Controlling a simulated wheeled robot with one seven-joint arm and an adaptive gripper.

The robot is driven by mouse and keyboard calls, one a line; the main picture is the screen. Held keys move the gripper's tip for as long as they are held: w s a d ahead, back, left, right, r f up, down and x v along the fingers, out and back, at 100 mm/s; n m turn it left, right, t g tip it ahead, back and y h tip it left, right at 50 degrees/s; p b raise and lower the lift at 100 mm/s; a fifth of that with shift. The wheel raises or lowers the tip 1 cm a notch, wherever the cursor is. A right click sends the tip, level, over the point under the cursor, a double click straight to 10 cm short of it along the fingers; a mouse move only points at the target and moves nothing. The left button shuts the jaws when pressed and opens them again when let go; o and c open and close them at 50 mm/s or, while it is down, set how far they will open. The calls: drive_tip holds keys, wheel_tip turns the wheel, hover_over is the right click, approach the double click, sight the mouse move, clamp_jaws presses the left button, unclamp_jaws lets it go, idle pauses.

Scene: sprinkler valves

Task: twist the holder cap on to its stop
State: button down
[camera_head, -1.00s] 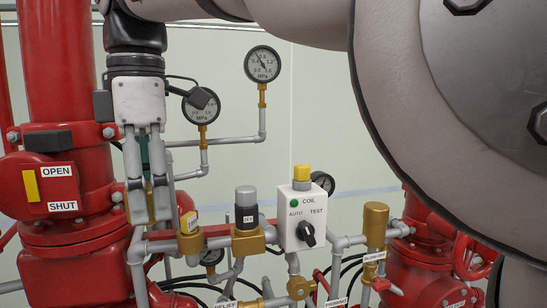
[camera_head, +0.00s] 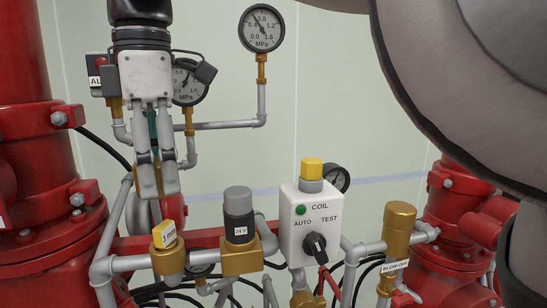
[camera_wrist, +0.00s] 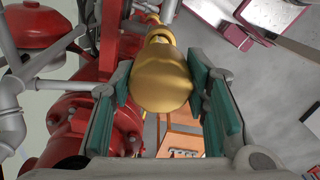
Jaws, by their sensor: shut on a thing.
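My gripper (camera_head: 157,190) hangs fingers down at the left of the head view, in front of the pipework. It is shut on a rounded brass piece, which I take to be the holder cap (camera_wrist: 160,80). In the wrist view the cap sits between the teal pads of my gripper (camera_wrist: 165,112). A narrower brass neck shows beyond it. In the head view the fingers hide most of the cap, so I cannot tell how far it is turned or whether it is seated.
Red pipework (camera_head: 40,190) is close on the left.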

sight(165, 224)
drive_tip(key=shift+f+b, duration=1.1)
drive_tip(key=shift+f, duration=2.3)
drive_tip(key=shift+f, duration=0.5)
drive_tip(key=shift+s+r+m+p, duration=0.1)
drive_tip(key=shift+m+p, duration=0.2)
drive_tip(key=shift+p, duration=0.3)
drive_tip(key=shift+m+p, duration=1.15)
drive_tip(key=shift+m, duration=0.15)
drive_tip(key=shift+m+p, duration=0.5)
drive_tip(key=shift+p, duration=0.05)
drive_tip(key=shift+m, duration=1.1)
drive_tip(key=shift+m, duration=1.6)
